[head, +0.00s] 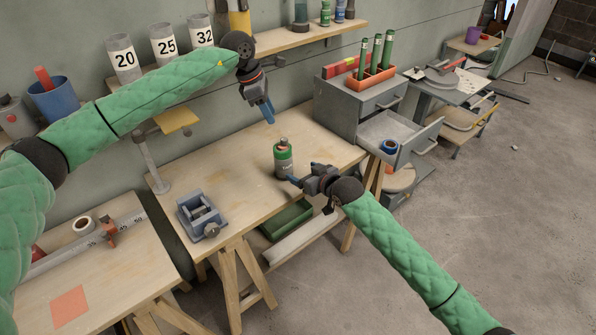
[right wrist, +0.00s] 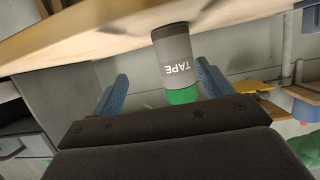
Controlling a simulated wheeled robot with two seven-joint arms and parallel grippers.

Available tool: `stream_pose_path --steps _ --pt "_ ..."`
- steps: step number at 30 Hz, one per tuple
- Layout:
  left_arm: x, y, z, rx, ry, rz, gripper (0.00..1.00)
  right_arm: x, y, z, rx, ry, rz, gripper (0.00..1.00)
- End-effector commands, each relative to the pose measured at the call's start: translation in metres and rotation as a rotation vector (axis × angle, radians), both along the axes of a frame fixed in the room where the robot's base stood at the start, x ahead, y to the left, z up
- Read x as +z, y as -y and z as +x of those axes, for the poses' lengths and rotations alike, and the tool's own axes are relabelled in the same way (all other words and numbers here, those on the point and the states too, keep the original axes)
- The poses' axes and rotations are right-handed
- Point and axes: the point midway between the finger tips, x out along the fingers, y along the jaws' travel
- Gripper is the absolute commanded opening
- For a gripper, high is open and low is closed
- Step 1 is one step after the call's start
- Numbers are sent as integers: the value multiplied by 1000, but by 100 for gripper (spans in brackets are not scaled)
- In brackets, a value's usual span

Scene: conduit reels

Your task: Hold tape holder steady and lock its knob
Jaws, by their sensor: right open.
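The tape holder (head: 284,164) is a grey cylinder with a green upper part, standing upright on the wooden workbench. A small orange and dark knob (head: 283,142) sits on its top. In the right wrist view the holder (right wrist: 176,60) appears upside down, its label reading TAPE; its knob is hidden there. My right gripper (head: 294,181) is open beside the holder's lower right. In the right wrist view its blue fingers stand apart on both sides of the holder, and I see no contact. My left gripper (head: 267,112) hangs above and behind the holder, fingers pointing down, clear of it.
A blue-grey clamp fixture (head: 203,215) stands on the workbench (head: 235,160) at the left. A grey drawer cabinet (head: 345,103) with an open drawer (head: 400,135) stands at the right. A green bin (head: 287,219) lies below. The bench around the holder is clear.

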Motion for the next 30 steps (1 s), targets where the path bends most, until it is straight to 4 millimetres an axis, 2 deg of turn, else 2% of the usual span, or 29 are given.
stream_pose_path --steps 6,14,30 --pt "0 0 0 0 0 0 36 4 -16 5 85 -16 -33 79" --pt "0 0 0 0 0 0 36 2 -24 9 116 -26 -46 79" --pt "0 0 0 0 0 0 36 -23 -62 54 116 -27 -47 79"
